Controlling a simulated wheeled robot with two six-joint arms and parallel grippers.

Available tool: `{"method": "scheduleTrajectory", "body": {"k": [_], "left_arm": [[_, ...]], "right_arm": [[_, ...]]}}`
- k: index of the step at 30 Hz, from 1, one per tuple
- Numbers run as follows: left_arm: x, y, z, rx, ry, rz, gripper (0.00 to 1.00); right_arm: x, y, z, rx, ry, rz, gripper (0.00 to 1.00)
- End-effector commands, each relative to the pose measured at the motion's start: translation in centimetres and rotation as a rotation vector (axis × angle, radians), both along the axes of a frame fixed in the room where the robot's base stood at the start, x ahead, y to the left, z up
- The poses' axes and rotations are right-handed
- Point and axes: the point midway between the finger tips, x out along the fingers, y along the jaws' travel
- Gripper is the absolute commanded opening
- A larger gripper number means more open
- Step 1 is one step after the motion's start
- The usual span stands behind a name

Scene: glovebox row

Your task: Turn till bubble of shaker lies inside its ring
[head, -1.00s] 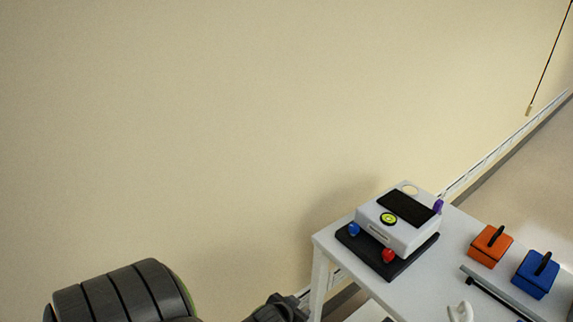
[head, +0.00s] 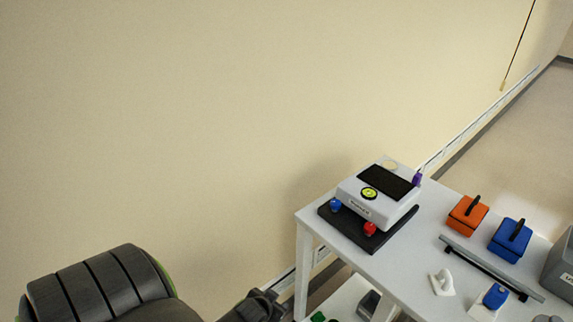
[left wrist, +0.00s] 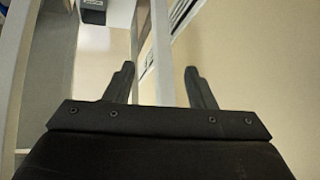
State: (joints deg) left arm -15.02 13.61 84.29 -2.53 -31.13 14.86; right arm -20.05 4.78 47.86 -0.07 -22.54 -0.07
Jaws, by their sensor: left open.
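The shaker (head: 376,196) is a white box with a dark top panel on a black base plate (head: 345,226). It stands on the white table in the head view. Its round yellow-green bubble level (head: 369,193) is on the top near the front; the bubble is too small to place against its ring. A blue knob (head: 335,204), a red knob (head: 370,229) and a purple knob (head: 416,180) sit at its corners. My left gripper (left wrist: 162,78) is open and empty in the left wrist view, away from the shaker. My right gripper is out of view.
The table (head: 445,193) also bears an orange block (head: 467,214), a blue block (head: 509,241), a grey bar (head: 490,269), a white hook (head: 442,283) and a grey box (head: 561,265). A wall stands behind. A lower shelf (head: 344,298) holds small items.

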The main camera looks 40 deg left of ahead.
Motion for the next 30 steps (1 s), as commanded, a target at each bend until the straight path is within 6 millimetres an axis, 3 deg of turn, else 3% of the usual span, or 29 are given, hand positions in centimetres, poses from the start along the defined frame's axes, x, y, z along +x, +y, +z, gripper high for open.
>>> {"method": "scheduleTrajectory", "body": {"k": [2, 5, 9, 15, 18, 25, 30], "left_arm": [[1.4, 0.7, 1.0, 0.02, -0.072, 0.002, 0.5], [3.8, 1.4, 4.2, 0.046, -0.216, 0.001, 0.5], [6.4, 1.3, 10.6, 0.067, -0.458, -0.018, 0.5], [7.1, -0.8, 19.0, 0.052, -0.74, -0.079, 0.5], [6.9, -1.7, 21.6, 0.037, -0.821, -0.104, 0.5], [7.2, -2.4, 23.8, 0.026, -0.878, -0.122, 0.5], [9.6, -2.1, 24.0, 0.025, -0.878, -0.122, 0.5]], "right_arm": [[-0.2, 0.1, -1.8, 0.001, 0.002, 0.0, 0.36], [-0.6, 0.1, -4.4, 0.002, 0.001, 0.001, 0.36], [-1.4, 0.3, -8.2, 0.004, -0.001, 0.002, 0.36], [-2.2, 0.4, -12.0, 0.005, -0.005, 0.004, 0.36], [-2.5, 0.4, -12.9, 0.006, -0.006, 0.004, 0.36], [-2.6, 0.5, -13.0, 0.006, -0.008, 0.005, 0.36], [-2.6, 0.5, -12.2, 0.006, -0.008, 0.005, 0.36]]}}
